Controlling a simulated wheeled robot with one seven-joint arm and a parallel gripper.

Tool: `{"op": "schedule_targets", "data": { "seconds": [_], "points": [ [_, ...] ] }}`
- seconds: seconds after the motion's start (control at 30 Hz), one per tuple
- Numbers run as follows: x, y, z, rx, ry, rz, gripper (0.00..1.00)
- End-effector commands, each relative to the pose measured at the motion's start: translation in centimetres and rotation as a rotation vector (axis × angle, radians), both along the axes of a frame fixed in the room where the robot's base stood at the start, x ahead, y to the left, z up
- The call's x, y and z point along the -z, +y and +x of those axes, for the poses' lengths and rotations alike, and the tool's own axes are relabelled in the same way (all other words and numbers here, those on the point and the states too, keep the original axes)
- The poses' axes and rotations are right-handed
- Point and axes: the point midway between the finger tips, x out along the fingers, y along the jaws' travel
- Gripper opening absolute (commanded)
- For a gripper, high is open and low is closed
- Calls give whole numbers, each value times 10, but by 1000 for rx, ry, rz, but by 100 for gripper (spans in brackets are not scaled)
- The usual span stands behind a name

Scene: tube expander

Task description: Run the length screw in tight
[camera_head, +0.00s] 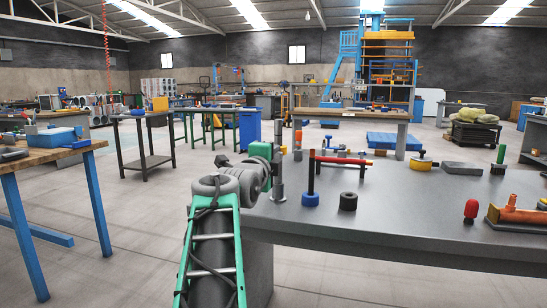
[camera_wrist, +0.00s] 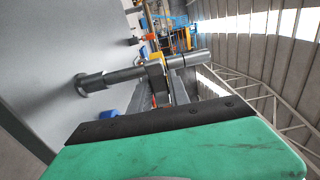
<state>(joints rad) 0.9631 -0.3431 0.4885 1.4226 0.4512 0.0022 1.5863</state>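A grey upright post (camera_head: 279,165) stands on a round foot at the near left end of the grey bench. In the wrist view the post (camera_wrist: 125,75) lies sideways, with a thicker end to the right. I take it to be the tool bearing the length screw, but the screw cannot be told apart. My gripper (camera_head: 271,158) is beside the post at mid-height. In the wrist view the fingers of my gripper (camera_wrist: 168,85) reach up to the post, with a narrow gap between them. Whether they touch or clasp it is unclear.
On the grey bench (camera_head: 400,235) a red bar (camera_head: 340,160) rests on dark stands, right of the post. An orange tool (camera_head: 515,214) sits far right. The bench's front middle is clear.

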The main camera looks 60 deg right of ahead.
Motion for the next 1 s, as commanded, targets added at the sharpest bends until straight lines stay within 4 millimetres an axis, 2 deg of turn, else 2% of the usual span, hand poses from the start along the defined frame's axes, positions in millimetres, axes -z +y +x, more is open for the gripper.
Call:
{"op": "schedule_targets", "data": {
  "seconds": [0.03, 0.2, 0.5, 0.57, 0.8, 1.0],
  "points": [
    [0, 0, 0, 0, 0, 0, 27],
    [0, 0, 0, 0, 1, 0, 41],
    [0, 3, 0, -1, 1, 0, 42],
    [-2, 10, -1, -2, 1, -1, 42],
    [-2, 58, -8, -4, 0, -2, 42],
    [0, 77, -12, -1, 1, 0, 42]
  ]
}}
